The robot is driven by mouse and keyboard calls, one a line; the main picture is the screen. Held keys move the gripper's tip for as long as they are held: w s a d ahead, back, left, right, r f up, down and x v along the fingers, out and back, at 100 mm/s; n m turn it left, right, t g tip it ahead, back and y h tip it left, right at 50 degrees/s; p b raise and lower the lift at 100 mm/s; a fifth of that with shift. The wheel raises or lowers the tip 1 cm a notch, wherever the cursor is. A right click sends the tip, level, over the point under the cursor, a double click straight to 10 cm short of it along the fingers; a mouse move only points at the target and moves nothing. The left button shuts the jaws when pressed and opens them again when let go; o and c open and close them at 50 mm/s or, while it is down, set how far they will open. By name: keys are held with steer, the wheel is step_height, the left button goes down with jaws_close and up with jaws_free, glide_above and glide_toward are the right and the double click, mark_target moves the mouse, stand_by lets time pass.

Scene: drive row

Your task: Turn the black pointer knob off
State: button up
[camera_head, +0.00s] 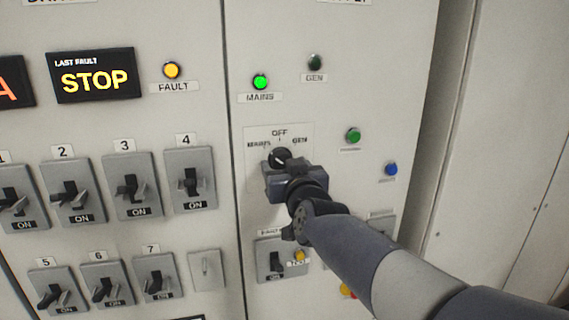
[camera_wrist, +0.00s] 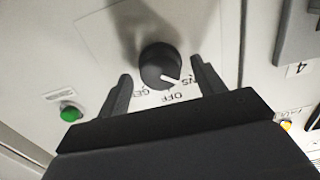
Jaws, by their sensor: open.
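The black pointer knob (camera_head: 280,157) sits on a pale plate marked MAINS, OFF and GEN on the right-hand cabinet panel. In the wrist view the round knob (camera_wrist: 158,64) shows a white pointer line aimed at the MAINS lettering, away from OFF. That view is turned over, so OFF lies below the knob. My gripper (camera_head: 280,172) is in front of the knob and hides its lower part in the head view. In the wrist view my open gripper (camera_wrist: 162,68) has one finger on each side of the knob, with gaps showing; contact is not visible.
The MAINS lamp (camera_head: 260,82) is lit green and the GEN lamp (camera_head: 315,62) is dark. A green button (camera_head: 353,135) and a blue button (camera_head: 391,169) are to the right. A toggle switch (camera_head: 273,260) is below. Several breakers (camera_head: 190,180) line the left panel.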

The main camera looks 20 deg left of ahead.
steer(key=shift+w+a, duration=0.2)
steer(key=shift+w, duration=0.2)
steer(key=c, duration=1)
steer(key=shift+m, duration=0.4)
steer(key=m+b, duration=0.2)
steer(key=m, duration=0.1)
steer(key=shift+f+m, duration=0.1)
steer(key=shift+m, duration=0.2)
steer(key=m+b, duration=0.2)
steer(key=m, duration=0.3)
steer(key=shift+m, duration=0.4)
